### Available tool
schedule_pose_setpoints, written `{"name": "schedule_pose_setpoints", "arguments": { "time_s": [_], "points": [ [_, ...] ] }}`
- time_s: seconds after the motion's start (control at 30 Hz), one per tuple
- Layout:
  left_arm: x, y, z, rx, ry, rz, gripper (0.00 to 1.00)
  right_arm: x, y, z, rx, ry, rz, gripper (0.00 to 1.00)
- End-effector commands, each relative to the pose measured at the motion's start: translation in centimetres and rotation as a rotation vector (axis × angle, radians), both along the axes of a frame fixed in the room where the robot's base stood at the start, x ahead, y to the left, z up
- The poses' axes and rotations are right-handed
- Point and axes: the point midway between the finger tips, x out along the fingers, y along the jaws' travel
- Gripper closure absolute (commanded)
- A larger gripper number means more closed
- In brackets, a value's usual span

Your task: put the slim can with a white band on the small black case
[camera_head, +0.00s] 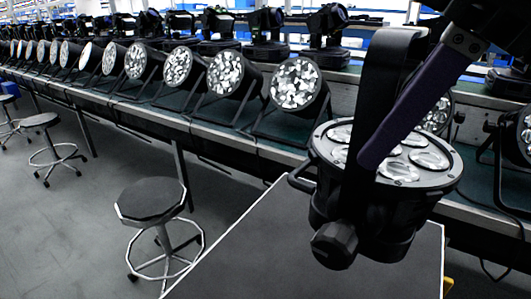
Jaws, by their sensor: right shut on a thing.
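A black round can (437,190) with several clear lenses in its face, a black yoke and a side knob is at the right. I see no clear white band on it, only a pale grey rim. My right gripper (376,150) comes in from the top right, with a dark purple finger across the can's yoke and face. It is shut on the can; the exact contact is partly hidden. A flat dark grey top (270,245) with pale edges lies below the can. I cannot tell whether it is the small black case, or whether the can touches it. My left gripper is not in view.
A long bench (222,128) runs across behind, with a row of round stage lights (298,84) and several moving-head lights (268,35). A black-seated stool (151,202) stands at the left of the flat top. Grey floor (60,235) is open at the lower left.

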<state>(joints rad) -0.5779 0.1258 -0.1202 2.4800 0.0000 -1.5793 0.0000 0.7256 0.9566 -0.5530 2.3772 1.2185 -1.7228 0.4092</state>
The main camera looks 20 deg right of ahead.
Motion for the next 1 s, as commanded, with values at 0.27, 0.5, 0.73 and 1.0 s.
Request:
{"name": "schedule_pose_setpoints", "arguments": {
  "time_s": [0.27, 0.5, 0.73, 1.0],
  "points": [
    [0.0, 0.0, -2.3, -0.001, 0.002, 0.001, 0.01, 0.0, -0.1, -7.0, -0.001, -0.002, 0.000, 1.00],
    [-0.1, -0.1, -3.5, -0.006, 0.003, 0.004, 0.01, 0.1, 0.0, -12.0, 0.000, -0.005, 0.002, 1.00],
    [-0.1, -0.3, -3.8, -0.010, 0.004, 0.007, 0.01, 0.2, 0.0, -13.8, -0.001, -0.009, 0.003, 1.00],
    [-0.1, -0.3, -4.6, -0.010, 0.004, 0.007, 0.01, 0.1, 0.0, -16.5, 0.000, -0.005, 0.003, 1.00]
  ]
}}
